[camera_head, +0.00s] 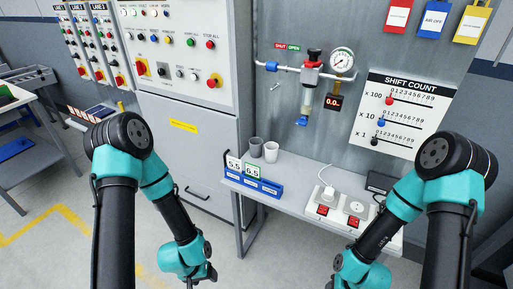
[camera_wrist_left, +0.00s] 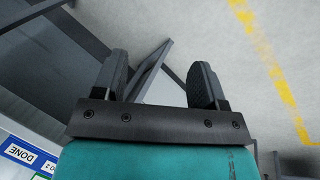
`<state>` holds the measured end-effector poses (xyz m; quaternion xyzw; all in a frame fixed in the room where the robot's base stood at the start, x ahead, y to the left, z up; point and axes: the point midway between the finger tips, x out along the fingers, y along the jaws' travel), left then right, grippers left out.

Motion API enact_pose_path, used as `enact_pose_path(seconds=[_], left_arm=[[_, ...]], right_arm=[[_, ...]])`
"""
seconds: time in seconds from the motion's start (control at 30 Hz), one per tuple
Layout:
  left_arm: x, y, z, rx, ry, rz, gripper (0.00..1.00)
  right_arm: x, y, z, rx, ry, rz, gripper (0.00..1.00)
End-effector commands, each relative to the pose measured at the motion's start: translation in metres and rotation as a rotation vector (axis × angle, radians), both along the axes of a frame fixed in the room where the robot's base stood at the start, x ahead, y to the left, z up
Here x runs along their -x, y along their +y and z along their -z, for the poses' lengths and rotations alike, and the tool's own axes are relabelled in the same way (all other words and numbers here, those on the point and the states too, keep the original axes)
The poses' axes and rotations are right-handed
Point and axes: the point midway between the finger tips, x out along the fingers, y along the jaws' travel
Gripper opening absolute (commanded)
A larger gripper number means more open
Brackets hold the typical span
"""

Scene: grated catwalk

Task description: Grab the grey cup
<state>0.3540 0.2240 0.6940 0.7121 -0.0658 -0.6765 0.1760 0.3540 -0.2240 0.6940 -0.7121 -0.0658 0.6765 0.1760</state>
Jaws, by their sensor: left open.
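Two small grey cups stand upright side by side on the shelf at the centre of the head view: a darker one on the left (camera_head: 255,147) and a slightly lighter one on the right (camera_head: 271,152). My left gripper (camera_head: 206,276) is low in front of the shelf, to the left of and below the cups. In the left wrist view its fingers (camera_wrist_left: 160,78) are apart with only floor and a metal leg behind them. No cup shows in that view. My right gripper (camera_head: 333,283) is at the bottom edge, mostly cut off.
A blue rack (camera_head: 252,182) with number cards stands in front of the cups on the narrow shelf (camera_head: 299,169). A white plug and switch panel (camera_head: 338,206) lies to their right. A valve with gauge (camera_head: 312,68) is on the wall above.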

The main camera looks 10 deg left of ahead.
Motion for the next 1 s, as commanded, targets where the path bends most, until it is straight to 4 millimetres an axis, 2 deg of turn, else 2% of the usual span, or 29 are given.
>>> enact_pose_path(seconds=[0.3, 0.63, 0.87, 1.0], left_arm=[[0.0, 0.0, 0.0, 0.0, 0.0, 0.0, 0.66], [0.0, 0.0, 0.0, 0.0, 0.0, 0.0, 0.98], [-0.001, 0.0, 0.0, 0.0, -0.001, -0.001, 0.98], [-0.013, -0.006, -0.006, -0.003, -0.01, -0.021, 0.98]], right_arm=[[0.0, 0.0, 0.0, 0.0, 0.0, 0.0, 0.43], [0.0, 0.0, 0.0, 0.0, 0.0, 0.0, 0.43], [0.0, 0.0, 0.0, 0.0, 0.0, 0.0, 0.43], [0.0, 0.0, 0.0, 0.0, 0.0, 0.0, 0.43]])
